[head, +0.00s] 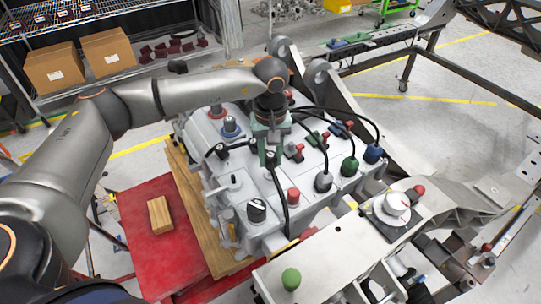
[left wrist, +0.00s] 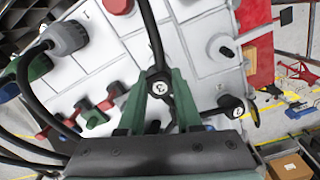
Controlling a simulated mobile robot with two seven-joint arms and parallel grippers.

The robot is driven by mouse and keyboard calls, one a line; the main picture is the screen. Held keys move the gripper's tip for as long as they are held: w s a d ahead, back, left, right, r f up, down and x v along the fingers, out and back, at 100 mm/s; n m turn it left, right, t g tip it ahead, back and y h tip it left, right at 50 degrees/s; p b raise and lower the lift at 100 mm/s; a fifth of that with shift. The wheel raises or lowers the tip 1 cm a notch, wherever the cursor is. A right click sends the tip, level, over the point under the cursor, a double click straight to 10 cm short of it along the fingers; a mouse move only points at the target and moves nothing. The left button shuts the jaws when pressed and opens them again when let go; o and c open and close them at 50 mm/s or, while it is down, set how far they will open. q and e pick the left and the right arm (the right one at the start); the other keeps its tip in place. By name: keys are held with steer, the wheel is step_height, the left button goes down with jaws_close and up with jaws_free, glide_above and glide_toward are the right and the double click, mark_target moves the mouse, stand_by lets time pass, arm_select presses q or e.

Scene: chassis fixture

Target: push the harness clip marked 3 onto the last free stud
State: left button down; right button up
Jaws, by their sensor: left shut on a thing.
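My left gripper (head: 263,152) comes down over the middle of the grey chassis block (head: 235,185). In the left wrist view its green fingers (left wrist: 160,84) are shut on a dark harness clip (left wrist: 158,88) with a pale mark, too small to read. A black cable runs from this clip. Whether the clip touches a stud beneath is hidden. Another dark clip (left wrist: 230,105) with a pale mark sits to the right in the wrist view. In the head view a dark clip (head: 222,150) sits left of the gripper. I cannot make out a free stud. My right gripper is out of view.
Red, green, blue and grey connectors crowd the block, including a blue plug (head: 373,153) and a green plug (head: 349,166). Black cables loop across it. A wooden block (head: 159,215) lies on the red table (head: 150,268). A white knob (head: 397,204) stands at right.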

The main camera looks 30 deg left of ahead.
mark_target(271, 166)
arm_select(q)
steer(key=shift+f, duration=0.1)
stand_by(0.4)
steer(key=shift+f+b, duration=0.85)
steer(key=shift+b, duration=0.1)
steer(key=shift+f+b, duration=0.5)
steer(key=shift+f, duration=0.1)
steer(key=c, duration=0.5)
jaws_free()
steer(key=shift+r, duration=0.1)
steer(key=shift+r+p, duration=1.95)
steer(key=shift+r, duration=1.1)
